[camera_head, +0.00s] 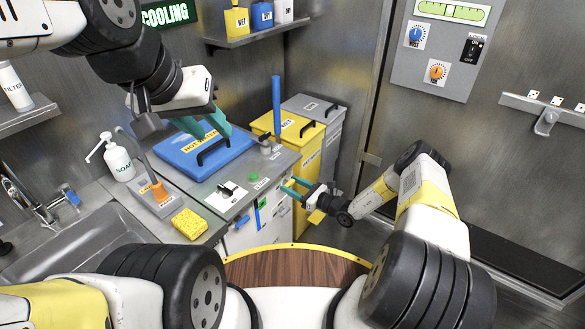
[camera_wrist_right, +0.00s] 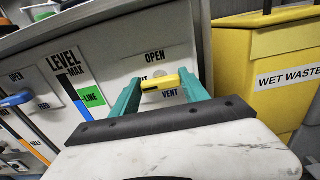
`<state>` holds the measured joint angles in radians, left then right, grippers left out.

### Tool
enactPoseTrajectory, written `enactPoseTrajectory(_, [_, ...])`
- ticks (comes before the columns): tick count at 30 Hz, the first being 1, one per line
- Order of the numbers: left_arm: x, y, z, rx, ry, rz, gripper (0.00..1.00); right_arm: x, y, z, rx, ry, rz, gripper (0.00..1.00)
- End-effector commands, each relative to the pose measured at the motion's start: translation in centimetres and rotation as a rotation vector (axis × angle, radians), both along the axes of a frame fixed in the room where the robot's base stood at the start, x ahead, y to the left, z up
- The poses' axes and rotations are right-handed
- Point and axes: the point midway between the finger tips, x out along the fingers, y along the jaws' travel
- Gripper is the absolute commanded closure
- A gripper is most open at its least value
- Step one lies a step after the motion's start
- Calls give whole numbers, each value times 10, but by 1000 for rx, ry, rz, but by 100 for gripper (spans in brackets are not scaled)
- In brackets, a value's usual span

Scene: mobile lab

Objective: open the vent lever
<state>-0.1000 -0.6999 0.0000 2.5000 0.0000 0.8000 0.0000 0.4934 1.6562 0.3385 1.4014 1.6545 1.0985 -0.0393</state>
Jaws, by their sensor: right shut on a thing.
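The yellow vent lever (camera_wrist_right: 160,84) is on a white front panel in the right wrist view, with "OPEN" printed above it and "VENT" below. It lies roughly level, tilted slightly in the picture. My right gripper (camera_wrist_right: 159,82) is shut on the lever, one teal finger at each end. In the head view my right gripper (camera_head: 288,187) reaches the front of the grey counter unit, and the lever is small there. My left gripper (camera_head: 204,125) is open and empty above the blue "HOT WATER" lid (camera_head: 205,149).
A blue feed lever (camera_wrist_right: 16,99) and a level gauge (camera_wrist_right: 75,92) are left of the vent lever. A yellow wet waste bin (camera_wrist_right: 262,75) stands close on the right. A sponge (camera_head: 189,223) and soap bottle (camera_head: 119,162) are on the counter. Floor shows between bins and door.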

Motion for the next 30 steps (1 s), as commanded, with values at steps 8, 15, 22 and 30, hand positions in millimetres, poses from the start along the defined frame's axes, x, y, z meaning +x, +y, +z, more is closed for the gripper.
enactPoseTrajectory(8, [0, 0, 0, 0, 0, 0, 64, 1, -2, 0, 151, 206, -1, 88])
enactPoseTrajectory(15, [0, 0, 0, 0, 0, 0, 64, 1, -2, -1, 239, 329, 0, 88])
enactPoseTrajectory(22, [0, 0, 0, 0, 0, 0, 64, 1, -2, -1, 242, 333, 0, 88])
enactPoseTrajectory(30, [0, 0, 0, 0, 0, 0, 64, 1, -1, 0, 242, 332, 0, 25])
